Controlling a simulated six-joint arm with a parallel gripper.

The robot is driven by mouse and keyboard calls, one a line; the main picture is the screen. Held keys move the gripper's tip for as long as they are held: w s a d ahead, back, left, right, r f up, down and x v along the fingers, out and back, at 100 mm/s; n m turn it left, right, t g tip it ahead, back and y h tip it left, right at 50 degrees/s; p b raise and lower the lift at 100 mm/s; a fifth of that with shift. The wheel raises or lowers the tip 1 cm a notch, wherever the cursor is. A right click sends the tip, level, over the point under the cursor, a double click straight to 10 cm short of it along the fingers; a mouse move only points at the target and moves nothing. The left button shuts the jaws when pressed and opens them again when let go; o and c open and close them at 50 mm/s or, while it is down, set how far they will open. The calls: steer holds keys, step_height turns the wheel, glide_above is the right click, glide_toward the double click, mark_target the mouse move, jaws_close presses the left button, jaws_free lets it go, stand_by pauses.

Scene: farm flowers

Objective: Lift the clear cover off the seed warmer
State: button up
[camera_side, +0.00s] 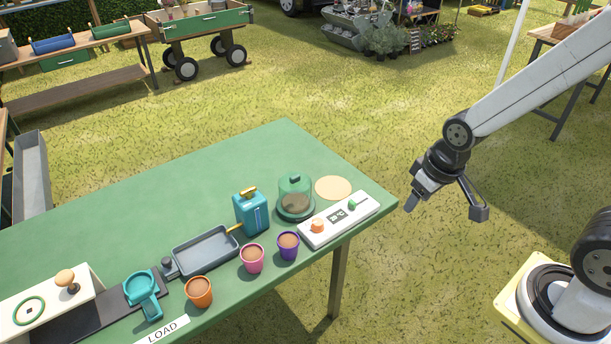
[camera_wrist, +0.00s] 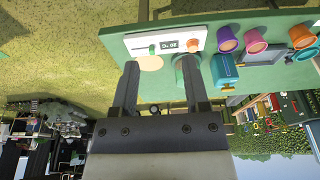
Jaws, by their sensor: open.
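The clear cover (camera_side: 295,190) is a greenish see-through dome with a small green knob on top. It sits over the seed warmer's dark round base (camera_side: 295,214), with something brown inside, near the right end of the green table. In the wrist view the cover (camera_wrist: 181,72) is partly hidden behind a finger. A white control panel (camera_side: 340,219) with a "20 °C" display, an orange knob and a green slider lies just in front of it. My gripper (camera_side: 447,208) is open and empty, in the air right of the table, apart from the cover; it also shows in the wrist view (camera_wrist: 160,85).
A tan disc (camera_side: 333,188) lies right of the cover. A teal box with a yellow handle (camera_side: 251,212) stands close on its left. Purple (camera_side: 288,246), pink (camera_side: 252,259) and orange (camera_side: 199,292) pots line the front. A grey tray (camera_side: 205,251) is further left. The table's back is clear.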

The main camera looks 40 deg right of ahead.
steer(key=shift+o, duration=0.2)
steer(key=o, duration=0.3)
steer(key=g, duration=0.1)
glide_above(295, 176)
step_height(295, 176, down, 5)
steer(key=shift+s, duration=0.4)
steer(key=shift+f, duration=0.1)
steer(key=shift+w+f, duration=0.1)
steer(key=shift+f, duration=1.05)
steer(key=shift+f, duration=0.1)
